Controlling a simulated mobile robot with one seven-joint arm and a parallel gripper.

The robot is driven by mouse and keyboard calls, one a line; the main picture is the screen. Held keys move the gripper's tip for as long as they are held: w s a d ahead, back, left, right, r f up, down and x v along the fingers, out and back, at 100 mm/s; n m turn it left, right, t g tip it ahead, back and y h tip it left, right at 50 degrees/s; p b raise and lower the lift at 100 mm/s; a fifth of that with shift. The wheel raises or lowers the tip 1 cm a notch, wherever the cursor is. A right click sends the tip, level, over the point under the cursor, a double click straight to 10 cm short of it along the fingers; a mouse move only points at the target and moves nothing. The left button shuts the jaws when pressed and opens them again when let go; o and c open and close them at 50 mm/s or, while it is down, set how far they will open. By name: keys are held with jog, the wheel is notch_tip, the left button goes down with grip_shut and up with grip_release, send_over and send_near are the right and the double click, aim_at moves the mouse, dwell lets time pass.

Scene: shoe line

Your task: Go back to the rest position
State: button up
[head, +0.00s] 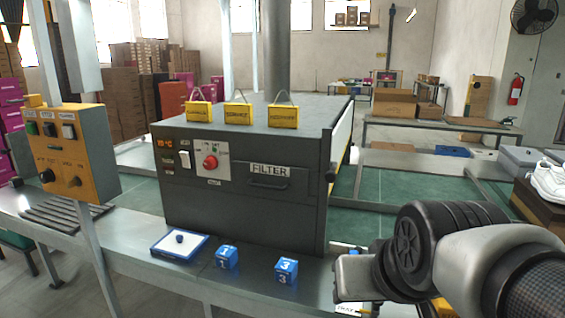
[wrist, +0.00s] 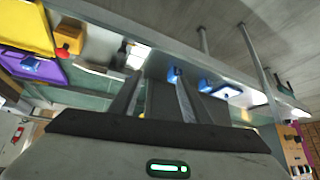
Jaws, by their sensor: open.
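My gripper (wrist: 155,98) shows in the wrist view with its two dark fingers apart and nothing seen between them. In the head view my arm reaches in from the right, and its wrist end is at the right of the bench front; the fingers cannot be made out there. Two blue numbered blocks, one at left (head: 227,257) and one marked 3 (head: 286,271), stand on the metal bench (head: 130,240). A blue-rimmed white tray (head: 165,250) beside them holds a small dark blue piece (head: 180,239).
A dark filter machine (head: 240,218) with a red knob (head: 210,162) stands behind the blocks, with three yellow tags (head: 238,114) on top. A yellow control box (head: 72,150) is at left. White shoes (head: 548,182) sit at far right. Yellow (wrist: 28,25) and purple items show in the wrist view.

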jog(key=s+d+r+g+p, duration=0.2)
jog(key=s, duration=0.3)
notch_tip(320, 180, up, 19)
jog(key=p, duration=1.9)
jog(key=shift+a+h, duration=0.15)
jog(key=shift+h, duration=0.15)
jog(key=shift+f, duration=0.15)
